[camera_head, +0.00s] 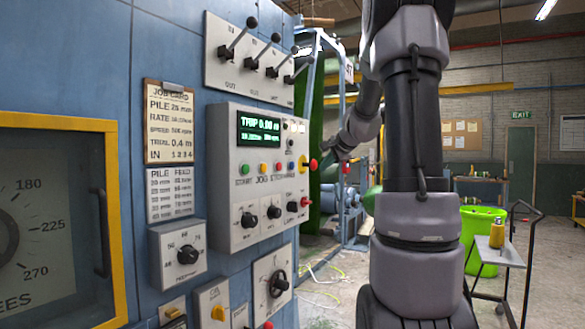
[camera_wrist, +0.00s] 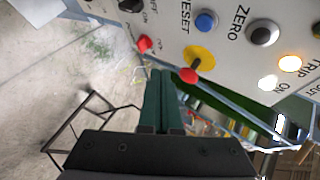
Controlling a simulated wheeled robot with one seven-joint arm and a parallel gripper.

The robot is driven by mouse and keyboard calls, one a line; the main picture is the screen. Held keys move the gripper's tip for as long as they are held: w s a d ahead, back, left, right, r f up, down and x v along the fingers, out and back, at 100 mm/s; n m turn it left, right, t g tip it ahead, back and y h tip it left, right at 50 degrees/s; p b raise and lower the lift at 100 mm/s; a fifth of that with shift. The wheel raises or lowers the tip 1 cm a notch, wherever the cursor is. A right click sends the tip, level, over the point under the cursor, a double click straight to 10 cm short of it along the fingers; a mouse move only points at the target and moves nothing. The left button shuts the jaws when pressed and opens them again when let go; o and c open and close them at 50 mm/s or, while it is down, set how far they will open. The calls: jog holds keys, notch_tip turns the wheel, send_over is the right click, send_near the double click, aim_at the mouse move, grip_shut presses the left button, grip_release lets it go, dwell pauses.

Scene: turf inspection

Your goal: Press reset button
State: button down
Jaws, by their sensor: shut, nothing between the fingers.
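The reset button is the blue round button (camera_wrist: 206,21) beside the RESET label on the grey control panel, at the top of the wrist view. It shows small in the head view (camera_head: 291,166), near the panel's right edge. My gripper (camera_wrist: 161,72) is shut and empty, its dark green fingers together. In the wrist view its tips appear below and left of the blue button, apart from it. I cannot make out the fingertips clearly in the head view.
A dark ZERO button (camera_wrist: 262,33) and another red button (camera_wrist: 144,43) are close by. A trolley (camera_head: 500,252) stands right.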

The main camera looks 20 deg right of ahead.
aim_at(293, 169)
dwell(0.3)
jog(key=w+a, duration=0.5)
jog(key=w, duration=0.2)
jog(key=shift+a, duration=0.25)
jog(key=shift+w+a, duration=0.1)
dwell(2.0)
jog(key=shift+w+a, duration=0.15)
jog(key=shift+w, duration=0.05)
jog(key=shift+w+a, duration=0.35)
jog(key=shift+w, duration=0.05)
dwell(1.1)
jog(key=shift+s, duration=0.1)
jog(key=shift+s+d, duration=0.55)
jog(key=shift+s, duration=0.1)
